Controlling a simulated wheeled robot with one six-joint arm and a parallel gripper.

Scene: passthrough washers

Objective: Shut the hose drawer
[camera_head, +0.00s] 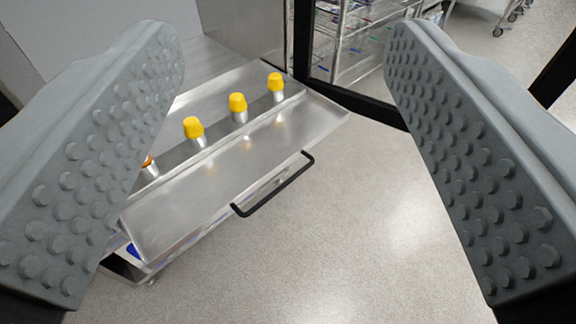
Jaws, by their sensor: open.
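The hose drawer (200,209) is a shallow stainless steel tray, pulled out from the unit at left. A black bar handle (273,186) is on its front face. Several yellow-capped metal fittings (238,103) stand in a row along the drawer, and an orange-capped one is partly hidden behind my left finger. My gripper (285,165) is open and empty. Its two grey studded fingers stand wide apart at the left and right of the view. The handle shows between them, apart from both.
Grey speckled floor (370,230) is clear in front of and right of the drawer. A black-framed opening (360,104) stands behind the drawer's far end, with a wire rack (345,40) beyond it. A blue item (132,250) shows below the drawer's near corner.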

